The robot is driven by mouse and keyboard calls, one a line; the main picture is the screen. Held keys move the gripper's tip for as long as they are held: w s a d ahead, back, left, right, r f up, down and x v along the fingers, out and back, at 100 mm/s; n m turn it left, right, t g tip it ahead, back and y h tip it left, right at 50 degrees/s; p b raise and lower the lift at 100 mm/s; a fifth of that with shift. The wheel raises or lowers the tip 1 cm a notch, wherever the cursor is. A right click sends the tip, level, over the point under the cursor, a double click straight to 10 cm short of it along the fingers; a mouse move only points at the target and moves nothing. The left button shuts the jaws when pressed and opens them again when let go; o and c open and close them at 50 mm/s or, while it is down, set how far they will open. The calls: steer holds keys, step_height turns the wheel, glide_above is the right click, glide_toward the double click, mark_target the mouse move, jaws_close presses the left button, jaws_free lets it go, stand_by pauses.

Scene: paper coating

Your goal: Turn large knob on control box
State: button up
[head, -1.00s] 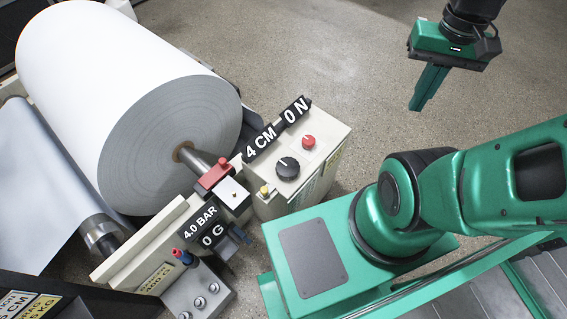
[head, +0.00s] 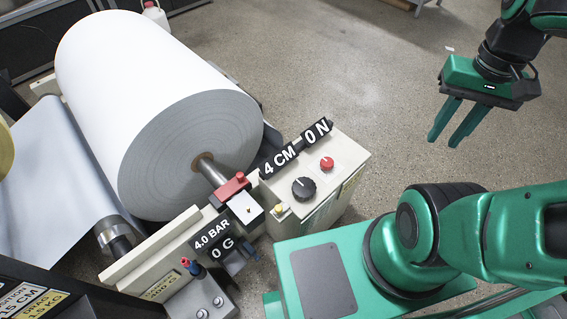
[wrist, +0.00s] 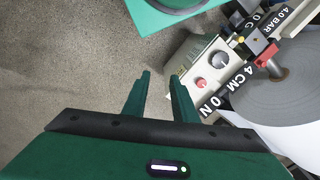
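The control box (head: 341,157) is a cream box with a large black knob (head: 304,188) and a smaller red knob (head: 327,163) on its top. The black knob has a white pointer mark. A small yellow button (head: 279,208) sits at its near left edge. In the wrist view, the box shows beyond the fingertips, with the black knob (wrist: 219,60) and red knob (wrist: 201,84) up and to the right of them. My gripper (head: 442,140) is open and empty, raised to the right of the box, well apart from it. Its two green fingers (wrist: 159,77) have a gap between them.
A big white paper roll (head: 150,100) stands left of the box. Floating labels (head: 296,148) read 4 CM and 0 N; others (head: 213,238) read 4.0 BAR and 0 G. A red block (head: 230,188) sits beside the roll shaft. Bare floor (head: 340,70) lies behind the box.

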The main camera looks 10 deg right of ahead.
steer(key=o, duration=0.5)
steer(key=shift+w+a+n, duration=0.1)
steer(key=shift+w+n, duration=0.1)
steer(key=shift+n, duration=0.1)
steer(key=o, duration=0.7)
steer(key=w+a+f+n, duration=0.1)
steer(key=w, duration=0.1)
steer(key=w+a+f+n+h, duration=0.1)
steer(key=w+n, duration=0.1)
steer(key=w, duration=0.1)
steer(key=w+a+f+n+g, duration=0.1)
steer(key=w, duration=0.2)
steer(key=shift+w+f+n, duration=0.1)
steer(key=shift+f+n, duration=0.3)
steer(key=shift+o, duration=0.2)
steer(key=n+h, duration=0.3)
steer(key=n, duration=1.3)
glide_above(303, 186)
steer(key=w+a, duration=0.1)
steer(key=a, duration=0.3)
step_height(303, 186, down, 23)
steer(key=x, duration=1)
steer(key=shift+d, duration=0.1)
steer(key=c, duration=1)
